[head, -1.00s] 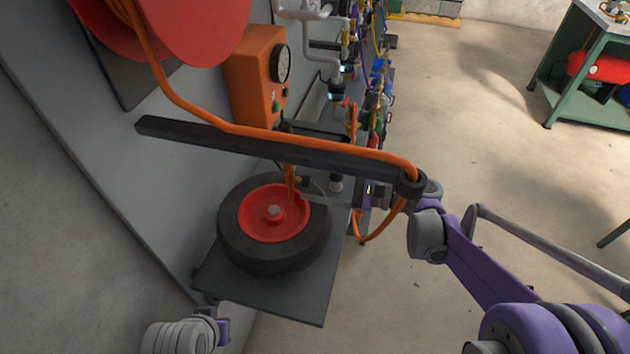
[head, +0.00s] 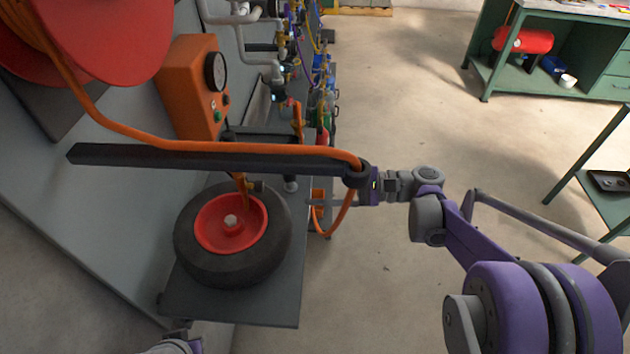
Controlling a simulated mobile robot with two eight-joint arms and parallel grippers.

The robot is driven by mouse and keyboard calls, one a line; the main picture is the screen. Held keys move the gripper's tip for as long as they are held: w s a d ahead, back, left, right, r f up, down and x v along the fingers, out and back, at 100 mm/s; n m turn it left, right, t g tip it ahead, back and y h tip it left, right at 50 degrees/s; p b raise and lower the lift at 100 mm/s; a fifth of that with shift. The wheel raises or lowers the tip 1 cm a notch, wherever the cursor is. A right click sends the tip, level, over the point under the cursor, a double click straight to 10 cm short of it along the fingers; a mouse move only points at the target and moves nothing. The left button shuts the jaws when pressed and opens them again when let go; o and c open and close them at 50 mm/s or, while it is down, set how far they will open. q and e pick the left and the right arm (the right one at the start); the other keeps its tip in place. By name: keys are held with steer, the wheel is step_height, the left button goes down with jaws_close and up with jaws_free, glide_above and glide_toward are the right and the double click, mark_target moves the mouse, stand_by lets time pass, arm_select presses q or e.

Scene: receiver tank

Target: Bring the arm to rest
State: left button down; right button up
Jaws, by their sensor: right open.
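My right arm comes in from the right. A small part of my left arm shows at the bottom edge; my left gripper is out of the picture.
A black tyre with a red hub (head: 231,222) lies on the grey shelf (head: 240,305). A dark boom (head: 205,157) carries an orange hose above it. An orange gauge box (head: 190,88) and valves stand behind. Green benches (head: 487,75) stand right; open floor lies between.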

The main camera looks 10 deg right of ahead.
steer(key=s+a+f+n+g+h+p, duration=0.1)
steer(key=s+a+n+h+p, duration=0.15)
steer(key=s+h, duration=0.2)
steer(key=s+a+f+n+h+p, duration=0.2)
steer(key=s+h+p, duration=0.1)
steer(key=s, duration=0.2)
steer(key=s+d+n+t+h+p, duration=0.1)
steer(key=s+d+n+h+p, duration=0.5)
steer(key=s+d+n+h, duration=0.3)
steer(key=shift+d+r+n+t, duration=0.2)
steer(key=shift+n+t, duration=0.1)
steer(key=shift+n, duration=0.25)
